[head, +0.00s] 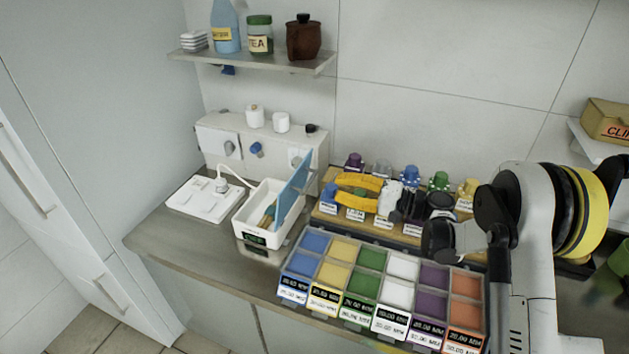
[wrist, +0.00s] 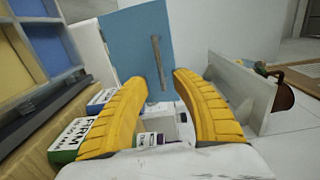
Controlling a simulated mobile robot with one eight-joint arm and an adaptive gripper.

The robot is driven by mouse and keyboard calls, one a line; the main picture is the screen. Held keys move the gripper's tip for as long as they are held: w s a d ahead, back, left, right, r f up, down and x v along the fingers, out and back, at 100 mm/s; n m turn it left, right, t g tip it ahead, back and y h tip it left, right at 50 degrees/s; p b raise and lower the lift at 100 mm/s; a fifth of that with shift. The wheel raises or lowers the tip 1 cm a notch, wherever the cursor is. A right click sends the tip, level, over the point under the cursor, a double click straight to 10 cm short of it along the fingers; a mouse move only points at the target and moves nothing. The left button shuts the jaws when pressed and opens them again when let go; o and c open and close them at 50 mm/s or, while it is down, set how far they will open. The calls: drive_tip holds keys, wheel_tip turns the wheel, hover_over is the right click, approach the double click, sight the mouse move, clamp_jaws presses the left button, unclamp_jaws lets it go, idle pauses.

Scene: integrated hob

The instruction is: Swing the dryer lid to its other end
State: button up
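The dryer is a white open box (head: 250,226) on the counter with a dark display on its front. Its blue lid (head: 292,198) stands steeply tilted up at the box's right side. In the wrist view the lid (wrist: 128,38) is ahead, with a grey bar handle (wrist: 158,62) on its face. My gripper (head: 339,188) is to the right of the lid, its yellow fingers pointing at it. In the wrist view my gripper (wrist: 160,84) is open and empty, with the handle seen through the gap, apparently beyond the fingertips. Contact is not visible.
A tray of coloured compartments (head: 384,265) lies in front of my gripper. A wooden rack (head: 325,208) with coloured knobs and labels lies under and behind it. A white plate (head: 203,200) with a cable is left of the dryer. A shelf (head: 250,62) holds jars above.

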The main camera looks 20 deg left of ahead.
sight(310, 181)
drive_tip(key=a, duration=0.3)
drive_tip(key=a+b, duration=0.1)
drive_tip(key=a, duration=0.1)
drive_tip(key=a+b, duration=0.1)
drive_tip(key=a, duration=0.2)
drive_tip(key=shift+w+a+f, duration=0.15)
drive_tip(key=shift+w+a, duration=0.15)
drive_tip(key=shift+w, duration=0.05)
drive_tip(key=shift+c, duration=0.5)
clamp_jaws()
